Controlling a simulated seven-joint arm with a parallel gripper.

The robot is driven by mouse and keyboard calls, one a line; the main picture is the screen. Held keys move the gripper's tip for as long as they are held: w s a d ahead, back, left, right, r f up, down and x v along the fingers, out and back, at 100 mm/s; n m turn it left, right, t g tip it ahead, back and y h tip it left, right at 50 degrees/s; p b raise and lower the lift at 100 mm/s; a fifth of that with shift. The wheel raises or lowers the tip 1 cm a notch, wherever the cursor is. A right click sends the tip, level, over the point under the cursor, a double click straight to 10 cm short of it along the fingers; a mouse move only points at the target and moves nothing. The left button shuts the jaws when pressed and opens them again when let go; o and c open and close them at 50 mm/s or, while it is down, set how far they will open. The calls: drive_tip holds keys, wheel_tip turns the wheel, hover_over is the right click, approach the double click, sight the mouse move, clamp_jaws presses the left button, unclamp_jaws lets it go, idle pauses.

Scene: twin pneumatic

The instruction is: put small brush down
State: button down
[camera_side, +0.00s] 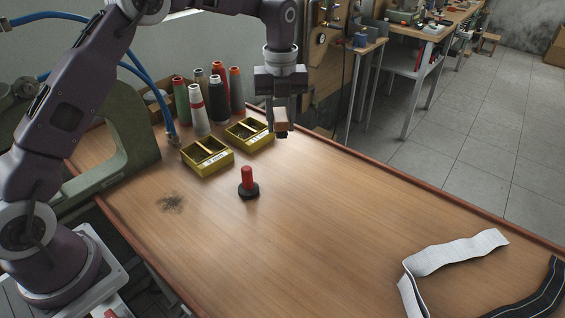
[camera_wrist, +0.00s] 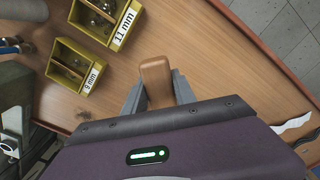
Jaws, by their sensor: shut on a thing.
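My gripper (camera_side: 281,108) is shut on the small brush (camera_side: 281,118), a wooden block with dark bristles under it. It holds the brush in the air above the far part of the wooden table (camera_side: 330,200), right of the yellow boxes. In the wrist view the brush's tan wooden handle (camera_wrist: 157,80) sits between the grey fingers. The bristles are hidden there.
Two yellow boxes (camera_side: 207,157) labelled 9 mm and 11 mm stand left of the brush. Several thread cones (camera_side: 199,110) stand behind. White strip (camera_side: 455,252) lies right; the table's middle is clear.

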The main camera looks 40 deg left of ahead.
sight(283, 163)
drive_tip(key=f, duration=1)
drive_tip(key=shift+w+d, duration=0.15)
drive_tip(key=shift+d, duration=0.05)
drive_tip(key=c, duration=1)
unclamp_jaws()
drive_tip(key=shift+f, duration=0.1)
